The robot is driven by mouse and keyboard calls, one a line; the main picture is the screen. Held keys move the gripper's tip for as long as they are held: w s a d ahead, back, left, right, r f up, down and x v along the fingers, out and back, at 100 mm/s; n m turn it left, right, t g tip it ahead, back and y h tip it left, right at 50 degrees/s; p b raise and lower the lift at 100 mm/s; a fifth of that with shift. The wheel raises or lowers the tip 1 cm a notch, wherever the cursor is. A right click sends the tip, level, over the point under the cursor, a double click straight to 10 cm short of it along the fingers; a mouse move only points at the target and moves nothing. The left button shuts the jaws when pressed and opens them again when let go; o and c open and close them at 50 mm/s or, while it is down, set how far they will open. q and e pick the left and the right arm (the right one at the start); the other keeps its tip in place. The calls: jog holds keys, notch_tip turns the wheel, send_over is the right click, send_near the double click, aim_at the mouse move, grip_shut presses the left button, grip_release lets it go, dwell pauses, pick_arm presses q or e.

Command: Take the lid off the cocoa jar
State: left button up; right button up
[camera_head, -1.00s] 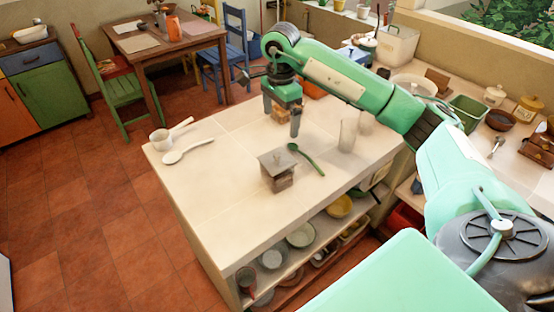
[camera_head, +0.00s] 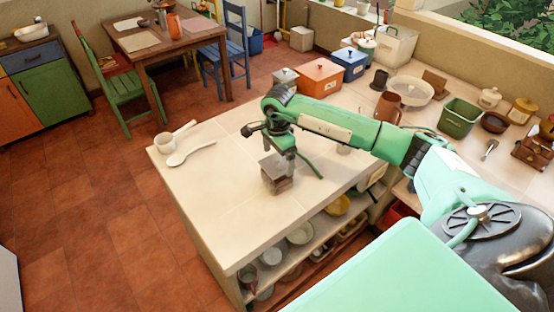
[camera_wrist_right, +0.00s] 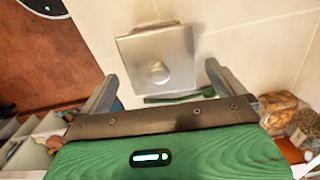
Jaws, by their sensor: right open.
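The cocoa jar (camera_head: 278,185) is a small squarish brown jar on the pale tiled counter, upright. Its flat grey square lid (camera_head: 270,165) is on top; in the right wrist view the lid (camera_wrist_right: 180,45) shows from above with a round knob (camera_wrist_right: 158,73). My right gripper (camera_head: 281,153) is open just above the jar in the head view and partly covers the lid. In the right wrist view its two fingers (camera_wrist_right: 161,80) stand apart, one to each side of the lid's near edge, with nothing between them. My left gripper is not in view.
A dark green spoon (camera_head: 310,169) lies close beside the jar, right of it. The counter (camera_head: 225,215) in front of the jar is clear. Bowls stand on the shelf below.

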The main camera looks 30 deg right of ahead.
aim_at(278, 158)
jog(key=shift+f, duration=0.45)
jog(key=c, duration=0.9)
jog(key=shift+r, duration=0.1)
jog(key=shift+r, duration=0.45)
notch_tip(278, 158, up, 19)
jog(key=b, duration=0.5)
